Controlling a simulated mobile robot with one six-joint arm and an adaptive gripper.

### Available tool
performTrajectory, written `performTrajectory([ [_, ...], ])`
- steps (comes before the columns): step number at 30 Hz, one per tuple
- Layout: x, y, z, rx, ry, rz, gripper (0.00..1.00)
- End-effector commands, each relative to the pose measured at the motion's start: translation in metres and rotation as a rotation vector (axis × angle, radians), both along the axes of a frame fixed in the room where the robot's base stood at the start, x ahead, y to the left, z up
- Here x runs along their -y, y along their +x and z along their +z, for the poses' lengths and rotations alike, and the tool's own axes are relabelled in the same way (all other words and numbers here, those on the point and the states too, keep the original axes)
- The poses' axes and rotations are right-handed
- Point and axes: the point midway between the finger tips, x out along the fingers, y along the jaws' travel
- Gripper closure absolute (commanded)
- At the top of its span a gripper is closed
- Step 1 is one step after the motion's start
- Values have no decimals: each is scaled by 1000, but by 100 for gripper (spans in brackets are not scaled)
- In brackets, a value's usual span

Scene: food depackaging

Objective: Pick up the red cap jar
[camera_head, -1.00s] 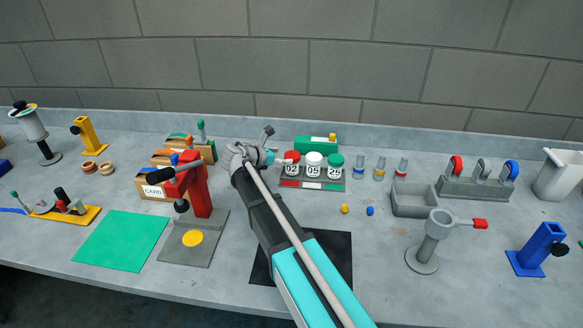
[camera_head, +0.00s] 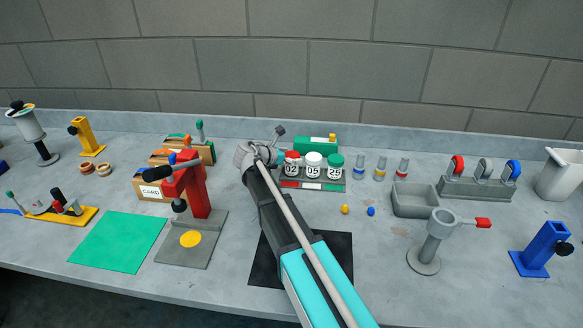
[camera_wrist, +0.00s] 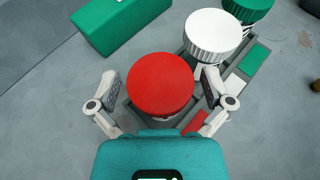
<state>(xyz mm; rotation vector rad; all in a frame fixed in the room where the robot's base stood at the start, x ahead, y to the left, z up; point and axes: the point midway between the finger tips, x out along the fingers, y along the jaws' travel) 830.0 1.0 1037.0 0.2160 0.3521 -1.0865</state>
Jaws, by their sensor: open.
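The red cap jar (camera_head: 291,165) stands upright in a grey rack (camera_head: 311,186) at its left end, labelled 02. In the wrist view its round red cap (camera_wrist: 160,83) lies between my gripper's two fingers. My gripper (camera_wrist: 161,92) is open, with one finger on each side of the cap. I cannot tell whether the fingers touch it. In the head view my wrist partly covers the area left of the jar, and the fingers are hard to make out there.
A white cap jar (camera_head: 313,164) and a green cap jar (camera_head: 335,167) share the rack, to the right. A green box (camera_head: 316,143) stands behind it. Small vials (camera_head: 380,169) stand farther right. A black mat (camera_head: 333,254) lies in front.

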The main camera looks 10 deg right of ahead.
Motion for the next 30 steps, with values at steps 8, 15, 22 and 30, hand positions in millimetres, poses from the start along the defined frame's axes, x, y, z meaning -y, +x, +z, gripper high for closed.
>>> performTrajectory([
  [8,-1,0,0,0,0,0,39],
  [15,-1,0,0,0,0,1,65],
  [22,-1,0,1,0,0,2,65],
  [30,-1,0,12,0,0,2,65],
])
